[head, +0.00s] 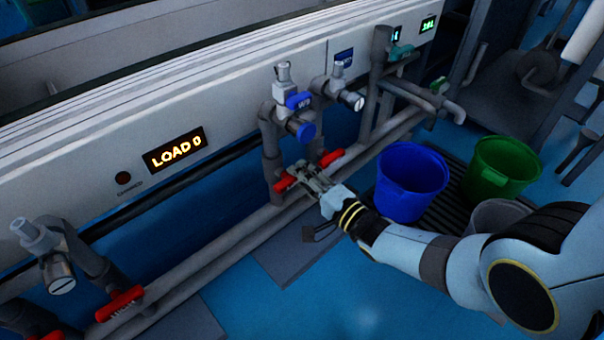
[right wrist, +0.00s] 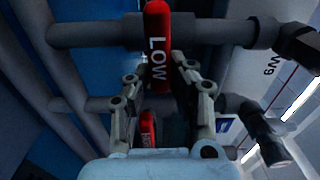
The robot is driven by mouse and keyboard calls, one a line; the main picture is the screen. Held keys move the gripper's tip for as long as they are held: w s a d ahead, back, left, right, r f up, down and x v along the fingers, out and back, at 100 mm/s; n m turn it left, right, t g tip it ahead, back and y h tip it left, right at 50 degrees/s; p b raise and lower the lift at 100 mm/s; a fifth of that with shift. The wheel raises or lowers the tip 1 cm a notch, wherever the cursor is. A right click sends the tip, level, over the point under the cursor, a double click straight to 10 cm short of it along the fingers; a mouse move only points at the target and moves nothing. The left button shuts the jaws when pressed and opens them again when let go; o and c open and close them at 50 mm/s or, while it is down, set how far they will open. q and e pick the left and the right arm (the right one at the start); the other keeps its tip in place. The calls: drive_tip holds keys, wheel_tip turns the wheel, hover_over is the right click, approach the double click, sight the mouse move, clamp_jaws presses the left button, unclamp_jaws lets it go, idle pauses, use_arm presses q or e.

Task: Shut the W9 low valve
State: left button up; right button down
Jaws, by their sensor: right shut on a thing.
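The red LOW valve handle (right wrist: 157,48) stands upright in the right wrist view, on a horizontal grey pipe, with white lettering on it. A W9 mark (right wrist: 268,67) shows on the pale panel to its right. My right gripper (right wrist: 160,85) is shut on the red handle, with one finger on each side of it. In the head view my right gripper (head: 312,178) is at the lower pipes, with red handle parts (head: 285,184) showing on both sides of it; it hides the middle. A second red piece (right wrist: 148,128) shows lower between the fingers, its lettering unclear. My left gripper is out of view.
Blue-handled taps (head: 300,100) rise just above my right gripper. Another red handle (head: 123,301) is at the lower left. A blue bucket (head: 410,180) and a green bucket (head: 498,167) stand to the right, near my right arm. Blue floor lies in front.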

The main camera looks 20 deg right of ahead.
drive_tip(key=shift+f+m, duration=0.15)
drive_tip(key=shift+m, duration=0.15)
drive_tip(key=c, duration=1.2)
unclamp_jaws()
drive_tip(key=v, duration=1.2)
drive_tip(key=shift+s, duration=0.1)
